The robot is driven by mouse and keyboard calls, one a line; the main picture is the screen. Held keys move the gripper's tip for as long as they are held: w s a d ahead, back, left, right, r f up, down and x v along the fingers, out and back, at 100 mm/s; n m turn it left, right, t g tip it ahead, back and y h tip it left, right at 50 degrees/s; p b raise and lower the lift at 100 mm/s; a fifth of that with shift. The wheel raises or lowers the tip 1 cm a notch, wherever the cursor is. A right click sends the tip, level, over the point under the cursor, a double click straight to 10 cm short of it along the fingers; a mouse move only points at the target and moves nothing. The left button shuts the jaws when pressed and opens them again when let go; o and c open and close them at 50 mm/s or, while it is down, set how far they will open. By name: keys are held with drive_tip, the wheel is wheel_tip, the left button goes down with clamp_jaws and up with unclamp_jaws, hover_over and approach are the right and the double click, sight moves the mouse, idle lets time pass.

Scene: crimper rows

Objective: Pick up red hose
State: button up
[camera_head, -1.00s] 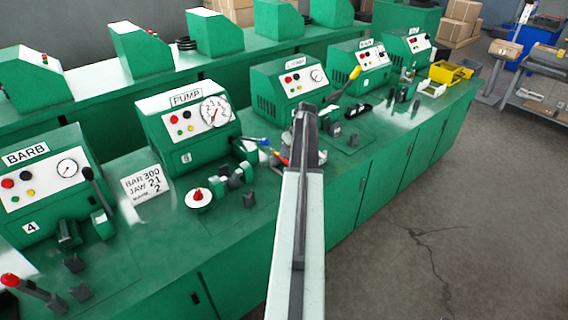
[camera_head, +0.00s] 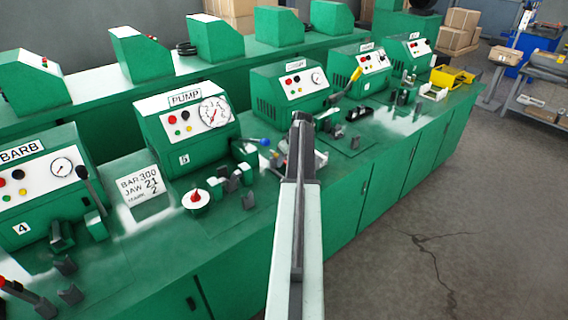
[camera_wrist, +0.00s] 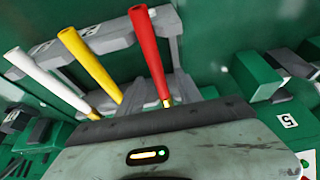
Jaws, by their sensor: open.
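The red hose (camera_wrist: 150,55) is a straight red tube in the wrist view, standing up and leaning slightly, with a brass-coloured end at its lower tip. It rests in a grey rack (camera_wrist: 185,70), to the right of a yellow hose (camera_wrist: 90,65) and a white hose (camera_wrist: 47,82). My gripper (camera_wrist: 165,122) is in front of the rack, its dark front edge close to the hoses' lower ends; no hose shows between its jaws. In the head view my gripper (camera_head: 302,122) is over the green bench, and the red hose is not clearly visible behind my arm.
The green bench (camera_head: 340,185) carries a row of machines, including the PUMP machine (camera_head: 188,125) to the left of my arm. A blue-knobbed lever (camera_head: 264,142) and a red-knobbed dial (camera_head: 196,198) are near my arm. Open floor (camera_head: 430,210) lies at the right.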

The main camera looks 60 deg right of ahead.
clamp_jaws()
idle(0.3)
drive_tip(key=shift+r+p, duration=0.65)
wheel_tip(320, 180, up, 4)
drive_tip(key=p, duration=0.3)
drive_tip(key=shift+f+p, duration=0.2)
drive_tip(key=shift+p, duration=0.1)
drive_tip(key=s+a, duration=0.3)
drive_tip(key=s, duration=0.4)
drive_tip(key=s+a, duration=0.3)
drive_tip(key=s, duration=0.4)
drive_tip(key=shift+s+a+r+p, duration=0.15)
drive_tip(key=shift+s+r+p, duration=0.15)
drive_tip(key=shift+s, duration=0.1)
